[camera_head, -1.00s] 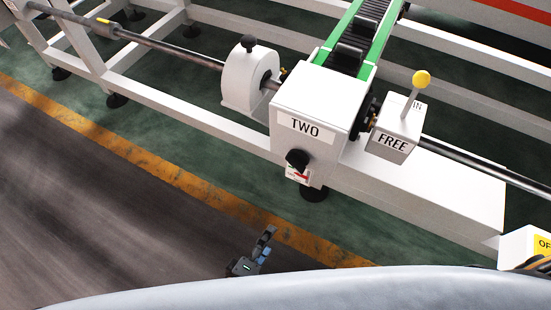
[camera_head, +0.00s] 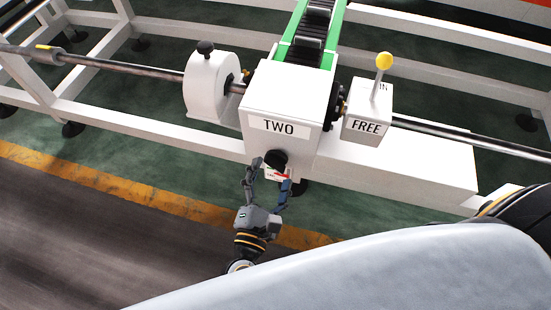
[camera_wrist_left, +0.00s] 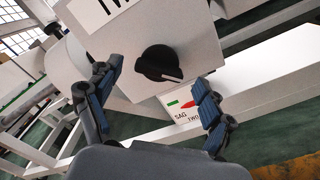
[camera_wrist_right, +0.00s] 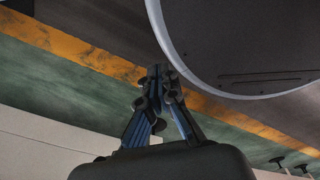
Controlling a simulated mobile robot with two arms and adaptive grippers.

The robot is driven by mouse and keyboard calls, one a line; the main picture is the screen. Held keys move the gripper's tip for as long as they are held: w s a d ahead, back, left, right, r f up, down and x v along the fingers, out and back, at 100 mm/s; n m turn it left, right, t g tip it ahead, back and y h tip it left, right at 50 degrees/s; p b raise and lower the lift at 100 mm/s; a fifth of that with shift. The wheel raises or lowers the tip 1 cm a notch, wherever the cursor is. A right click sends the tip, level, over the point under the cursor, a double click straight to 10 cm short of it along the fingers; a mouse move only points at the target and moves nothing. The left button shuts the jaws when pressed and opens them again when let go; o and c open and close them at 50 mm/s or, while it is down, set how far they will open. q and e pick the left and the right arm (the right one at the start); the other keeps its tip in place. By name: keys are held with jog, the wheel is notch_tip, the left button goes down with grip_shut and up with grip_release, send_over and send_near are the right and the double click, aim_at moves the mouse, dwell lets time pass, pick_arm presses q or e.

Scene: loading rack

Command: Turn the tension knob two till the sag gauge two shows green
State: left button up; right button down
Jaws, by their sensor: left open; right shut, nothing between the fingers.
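The black tension knob two (camera_head: 275,159) sits on the front of the white box marked TWO (camera_head: 283,100). In the left wrist view the knob (camera_wrist_left: 158,64) shows a pale line pointing to the lower right. Below it is the sag gauge two (camera_wrist_left: 181,106), with a green patch at left and a red pointer to its right. My left gripper (camera_head: 271,174) is open in front of the knob, its fingers to either side and not closed on it. In the head view the fingers partly hide the gauge. My right gripper (camera_wrist_right: 158,76) is shut and empty, seen only in its wrist view.
A lever with a yellow ball (camera_head: 384,61) stands on a small box marked FREE (camera_head: 367,115), right of box TWO. A white round housing (camera_head: 207,87) on the shaft is at left.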

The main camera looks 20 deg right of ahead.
aim_at(274, 168)
pick_arm(q)
jog(key=shift+x, duration=1.8)
jog(key=c, duration=1.2)
